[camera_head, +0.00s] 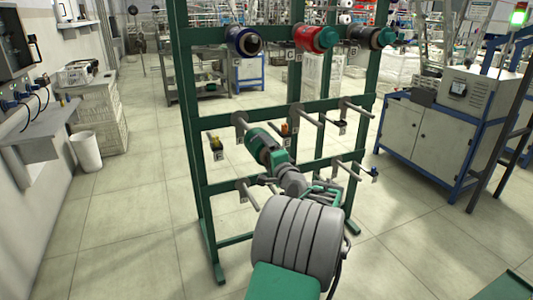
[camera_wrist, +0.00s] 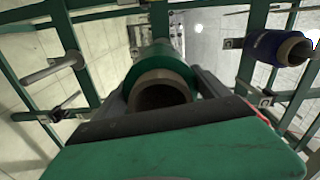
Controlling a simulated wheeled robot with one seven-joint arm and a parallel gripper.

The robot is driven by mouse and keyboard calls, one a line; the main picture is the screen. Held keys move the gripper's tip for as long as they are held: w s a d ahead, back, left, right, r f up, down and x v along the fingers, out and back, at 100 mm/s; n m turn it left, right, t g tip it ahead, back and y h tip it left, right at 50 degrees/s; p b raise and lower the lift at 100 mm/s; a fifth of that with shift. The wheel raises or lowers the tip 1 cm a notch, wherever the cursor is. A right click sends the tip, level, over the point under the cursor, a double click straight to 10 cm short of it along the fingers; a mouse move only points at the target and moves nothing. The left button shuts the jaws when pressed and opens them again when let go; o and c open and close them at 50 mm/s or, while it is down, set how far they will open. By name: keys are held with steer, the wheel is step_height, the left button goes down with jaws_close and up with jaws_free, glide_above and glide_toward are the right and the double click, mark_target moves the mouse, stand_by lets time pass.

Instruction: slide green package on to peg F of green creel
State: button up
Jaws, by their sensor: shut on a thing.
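My gripper (camera_head: 279,162) is shut on the green package (camera_head: 262,146), holding it in front of the green creel (camera_head: 188,110). In the wrist view the package (camera_wrist: 148,72) lies between the two fingers, its brown tube end facing the camera. The package's far end is close beside this peg in the head view. I cannot tell whether peg and tube are in line or touching. The wrist view hides what lies beyond the package.
Blue (camera_head: 243,41), red (camera_head: 313,38) and dark (camera_head: 370,37) packages sit on the top row. Other middle and lower pegs, such as the lower-left one (camera_head: 246,192), are bare and stick out near my arm.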

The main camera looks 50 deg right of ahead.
steer(key=shift+p+x, duration=0.4)
steer(key=shift+x, duration=2.5)
steer(key=shift+r, duration=0.1)
steer(key=shift+x, duration=3)
steer(key=shift+w, duration=0.1)
steer(key=shift+p+x, duration=0.35)
steer(key=shift+x, duration=1.35)
steer(key=shift+f+b, duration=0.4)
steer(key=shift+f, duration=0.05)
steer(key=o, duration=1.6)
steer(key=shift+c, duration=0.2)
